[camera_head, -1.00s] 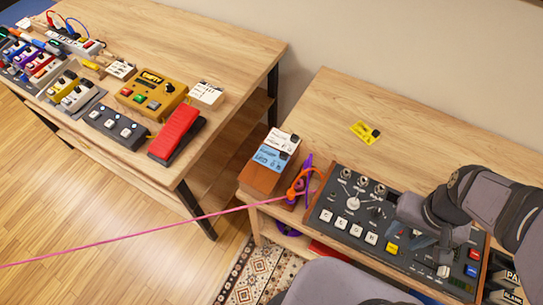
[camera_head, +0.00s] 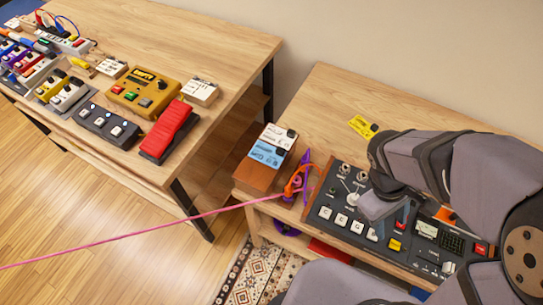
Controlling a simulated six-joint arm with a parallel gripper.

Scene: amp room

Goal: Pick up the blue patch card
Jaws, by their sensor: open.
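The blue patch card (camera_head: 267,154) lies on top of a small wooden box (camera_head: 257,178) at the left end of the right-hand table. A white card (camera_head: 279,135) lies just behind it on the same box. My gripper (camera_head: 389,224) is open, to the right of the box and above the dark control panel (camera_head: 325,213). Nothing shows between its fingers. It is well apart from the blue card. My arm hides part of the panel.
An orange and purple cable bundle (camera_head: 299,184) sits between the box and the panel. A pink cable (camera_head: 150,232) runs off left. A yellow card (camera_head: 362,126) lies behind, beside my arm. The left table (camera_head: 215,55) holds several pedals. Bare wood shows behind the box.

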